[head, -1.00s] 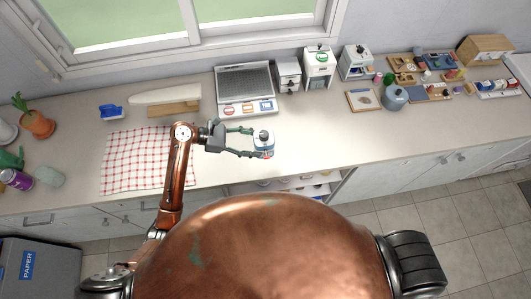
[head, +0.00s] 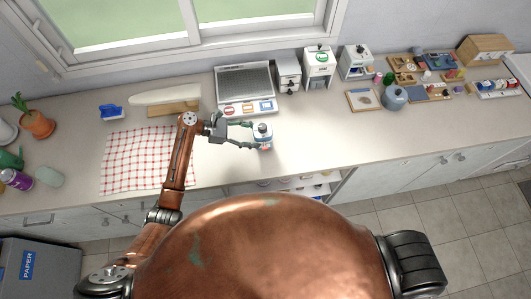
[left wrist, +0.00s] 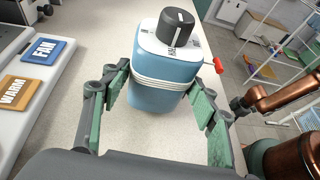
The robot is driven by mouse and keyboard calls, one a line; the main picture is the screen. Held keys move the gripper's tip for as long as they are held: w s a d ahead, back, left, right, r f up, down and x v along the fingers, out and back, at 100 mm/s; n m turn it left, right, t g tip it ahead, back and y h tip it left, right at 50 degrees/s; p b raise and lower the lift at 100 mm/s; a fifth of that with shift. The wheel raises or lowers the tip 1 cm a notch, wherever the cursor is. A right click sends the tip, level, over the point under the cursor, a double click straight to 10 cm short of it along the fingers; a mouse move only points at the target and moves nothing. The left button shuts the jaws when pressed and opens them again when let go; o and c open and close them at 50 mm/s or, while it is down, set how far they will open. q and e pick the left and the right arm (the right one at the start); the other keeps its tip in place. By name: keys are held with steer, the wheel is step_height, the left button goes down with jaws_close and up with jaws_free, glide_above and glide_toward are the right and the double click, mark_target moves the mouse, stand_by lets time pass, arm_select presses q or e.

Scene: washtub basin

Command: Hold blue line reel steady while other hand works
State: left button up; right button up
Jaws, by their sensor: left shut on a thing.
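The blue line reel (head: 263,138) stands upright on the counter (head: 308,150). It is a blue body with a white top, a dark knob and white line wound round it, clear in the left wrist view (left wrist: 165,75). A small red handle (left wrist: 218,66) sticks out at its right. My left gripper (head: 257,138) reaches in from the left, its green-padded fingers on either side of the reel, shut on it. The fingers (left wrist: 163,97) also flank it in the left wrist view. My right gripper is not in view.
A grey panel with coloured cards (head: 245,88) lies behind the reel. A checked cloth (head: 135,160) is to the left. Small white boxes (head: 318,65) stand at the back. The counter to the right of the reel is clear; its front edge is close.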

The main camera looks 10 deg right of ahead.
arm_select(q)
steer(key=shift+w+f, duration=0.15)
steer(key=shift+w, duration=0.1)
steer(key=shift+f, duration=0.65)
stand_by(1.0)
